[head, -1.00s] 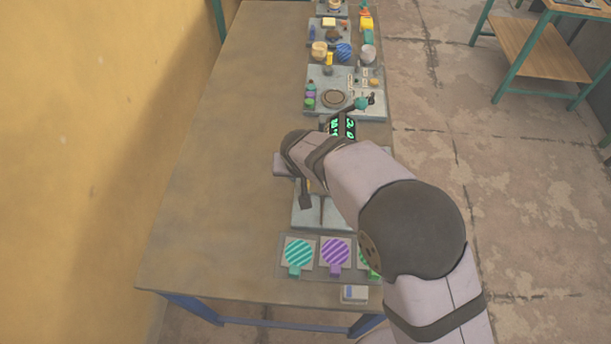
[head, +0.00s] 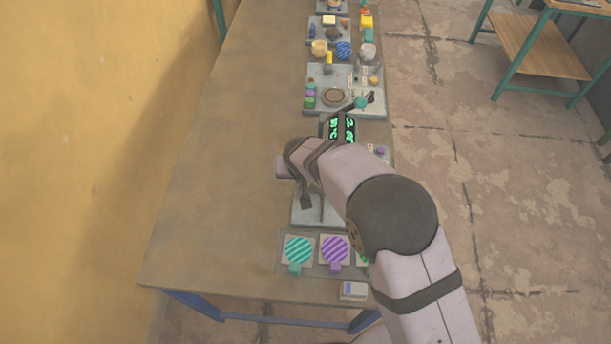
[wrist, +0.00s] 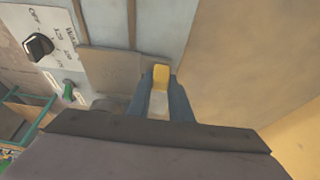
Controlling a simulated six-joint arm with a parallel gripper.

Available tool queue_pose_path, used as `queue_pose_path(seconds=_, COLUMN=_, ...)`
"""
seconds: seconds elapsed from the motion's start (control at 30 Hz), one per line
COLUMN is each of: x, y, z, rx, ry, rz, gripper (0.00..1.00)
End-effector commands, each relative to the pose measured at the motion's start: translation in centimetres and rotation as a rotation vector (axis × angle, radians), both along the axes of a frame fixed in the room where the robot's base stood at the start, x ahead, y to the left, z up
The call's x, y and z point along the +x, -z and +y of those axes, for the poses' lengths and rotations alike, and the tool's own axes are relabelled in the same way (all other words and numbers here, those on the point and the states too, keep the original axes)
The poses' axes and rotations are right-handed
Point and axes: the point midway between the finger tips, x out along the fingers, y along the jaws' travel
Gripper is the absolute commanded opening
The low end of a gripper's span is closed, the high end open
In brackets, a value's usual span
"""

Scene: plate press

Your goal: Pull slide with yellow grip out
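The yellow grip (wrist: 161,73) shows in the middle of the wrist view, between the fingertips of my gripper (wrist: 160,82). The two dark blue fingers lie close along its left and right sides. Whether they press on it or leave a thin gap, I cannot tell. A flat grey-brown piece (wrist: 110,70) lies just beyond and left of the grip; I cannot tell whether it is the slide. In the head view my arm and wrist cover the grip, and only part of the press's pale base (head: 304,210) shows.
A panel with a black knob (wrist: 38,46) and a green switch (wrist: 68,88) stands left in the wrist view. In the head view, teal (head: 298,250) and purple (head: 335,249) striped discs lie in front. The table's left side (head: 220,200) is clear.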

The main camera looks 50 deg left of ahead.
Motion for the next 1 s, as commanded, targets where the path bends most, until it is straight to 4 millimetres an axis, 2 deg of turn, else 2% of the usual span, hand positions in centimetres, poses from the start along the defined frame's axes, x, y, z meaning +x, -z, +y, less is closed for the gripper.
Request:
queue_pose_path(seconds=0.23, x=-0.8, y=0.2, z=-0.6, rx=0.000, ry=-0.001, rz=0.000, gripper=0.00)
queue_pose_path(seconds=0.63, x=-4.8, y=0.3, z=-4.6, rx=0.002, ry=-0.002, rz=0.000, gripper=0.00)
queue_pose_path(seconds=1.0, x=-5.5, y=0.0, z=-5.4, rx=-0.002, ry=0.001, rz=0.002, gripper=0.00)
